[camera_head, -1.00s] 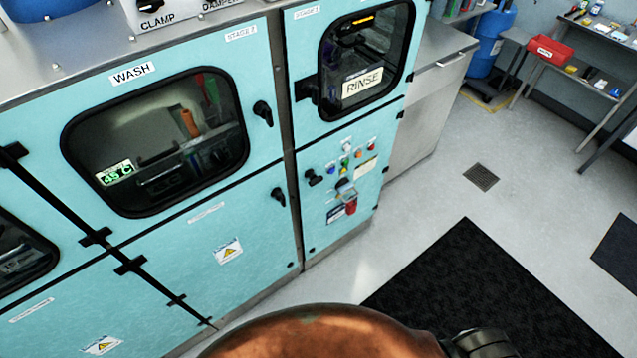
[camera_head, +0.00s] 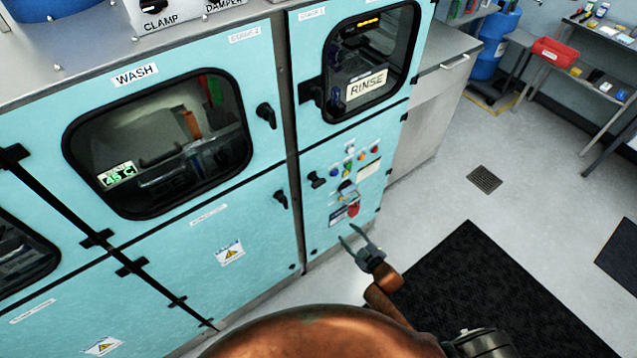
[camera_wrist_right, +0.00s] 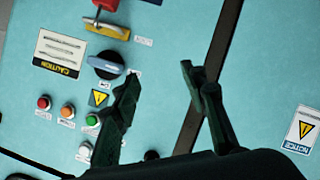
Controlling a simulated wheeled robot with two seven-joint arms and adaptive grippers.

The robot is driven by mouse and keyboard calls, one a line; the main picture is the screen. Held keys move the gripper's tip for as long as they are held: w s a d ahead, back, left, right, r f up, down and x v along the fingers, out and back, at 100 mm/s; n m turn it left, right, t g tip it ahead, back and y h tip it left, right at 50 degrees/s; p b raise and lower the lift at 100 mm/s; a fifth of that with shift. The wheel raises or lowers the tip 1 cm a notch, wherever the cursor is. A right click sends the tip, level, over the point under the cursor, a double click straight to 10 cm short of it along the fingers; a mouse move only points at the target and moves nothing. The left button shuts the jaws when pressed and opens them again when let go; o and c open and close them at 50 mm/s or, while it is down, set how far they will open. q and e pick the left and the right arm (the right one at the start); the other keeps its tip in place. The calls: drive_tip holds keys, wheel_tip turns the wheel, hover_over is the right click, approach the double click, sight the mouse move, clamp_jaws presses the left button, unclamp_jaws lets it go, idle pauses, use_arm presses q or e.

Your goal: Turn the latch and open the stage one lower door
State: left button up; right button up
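The stage one lower door (camera_head: 325,235) is the pale blue lower right panel under the RINSE window. Its black latch (camera_head: 317,180) sits at the upper left of this panel, beside several coloured buttons. My right gripper (camera_head: 349,234) is in front of the panel's lower part, below and right of the latch, fingers apart and empty. In the right wrist view the open fingers (camera_wrist_right: 158,75) point at the panel, touching nothing that I can make out. The door looks shut. My left gripper is out of view.
Dark mats (camera_head: 460,290) lie on open floor at right.

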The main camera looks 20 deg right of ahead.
sight(319, 182)
drive_tip(key=w+a+r+n+t+y, duration=0.2)
drive_tip(key=w+a+r, duration=0.1)
drive_tip(key=r, duration=0.7)
drive_tip(key=w+a+r+n+t+y, duration=0.1)
drive_tip(key=w+a+r+n+t, duration=0.15)
drive_tip(key=r, duration=0.75)
drive_tip(key=shift+m+g, duration=0.35)
drive_tip(key=shift+g, duration=0.1)
drive_tip(key=shift+a+x, duration=0.15)
drive_tip(key=shift+x, duration=1.9)
drive_tip(key=shift+a+x, duration=0.2)
drive_tip(key=shift+x, duration=1.85)
drive_tip(key=shift+s+r, duration=0.1)
drive_tip(key=shift+s, duration=0.05)
drive_tip(key=shift+c, duration=0.3)
clamp_jaws()
